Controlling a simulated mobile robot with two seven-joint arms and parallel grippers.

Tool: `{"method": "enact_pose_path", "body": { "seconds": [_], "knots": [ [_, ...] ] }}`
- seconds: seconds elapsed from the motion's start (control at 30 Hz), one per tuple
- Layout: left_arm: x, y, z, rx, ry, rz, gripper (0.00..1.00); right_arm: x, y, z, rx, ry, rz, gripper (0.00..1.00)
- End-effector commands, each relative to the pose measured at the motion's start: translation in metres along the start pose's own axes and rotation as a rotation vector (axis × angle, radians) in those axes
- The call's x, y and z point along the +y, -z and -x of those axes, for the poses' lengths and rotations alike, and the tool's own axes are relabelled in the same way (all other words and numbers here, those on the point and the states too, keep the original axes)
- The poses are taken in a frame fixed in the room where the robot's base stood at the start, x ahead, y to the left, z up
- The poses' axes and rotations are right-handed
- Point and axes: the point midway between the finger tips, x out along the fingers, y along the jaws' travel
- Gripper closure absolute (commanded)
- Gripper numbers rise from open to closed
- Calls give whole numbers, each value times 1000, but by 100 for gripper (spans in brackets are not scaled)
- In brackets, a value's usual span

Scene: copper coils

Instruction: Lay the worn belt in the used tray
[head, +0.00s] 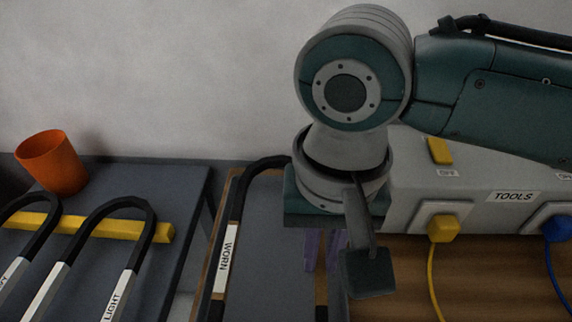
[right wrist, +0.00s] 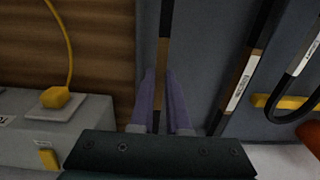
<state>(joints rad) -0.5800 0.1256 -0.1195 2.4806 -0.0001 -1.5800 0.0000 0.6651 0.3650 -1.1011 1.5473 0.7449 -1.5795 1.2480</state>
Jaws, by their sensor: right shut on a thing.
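The worn belt is a black loop with a white WORN label (head: 227,258). Its left leg lies along the left rim of a grey tray with wooden edges (head: 268,250), and its bend passes behind my right wrist. My right gripper (head: 322,262) points down over the tray's right side, its purple fingers shut on the belt's other leg. In the right wrist view the fingers (right wrist: 162,85) straddle a dark strip, and the WORN label (right wrist: 240,82) shows to the right. I cannot tell whether the belt touches the tray, and no USED marking shows. My left gripper is out of view.
At left, other belts, one labelled LIGHT (head: 117,297), lie over a yellow bar (head: 88,227) on a dark table. An orange cup (head: 52,162) stands behind them. A grey TOOLS box (head: 480,190) with yellow and blue plugs is close on the right.

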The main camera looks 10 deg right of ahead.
Motion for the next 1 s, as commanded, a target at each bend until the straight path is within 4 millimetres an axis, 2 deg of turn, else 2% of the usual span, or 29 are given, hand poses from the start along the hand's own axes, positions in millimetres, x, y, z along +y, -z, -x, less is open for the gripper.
{"method": "enact_pose_path", "body": {
  "seconds": [0.2,0.3,0.57,1.0],
  "knots": [
    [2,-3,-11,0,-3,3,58,0,0,-34,-2,-2,-1,100],
    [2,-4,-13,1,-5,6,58,0,0,-43,0,-1,0,100],
    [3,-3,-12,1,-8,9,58,0,0,-43,0,0,0,100],
    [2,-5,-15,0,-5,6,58,0,0,-55,0,0,-1,100]
  ]
}}
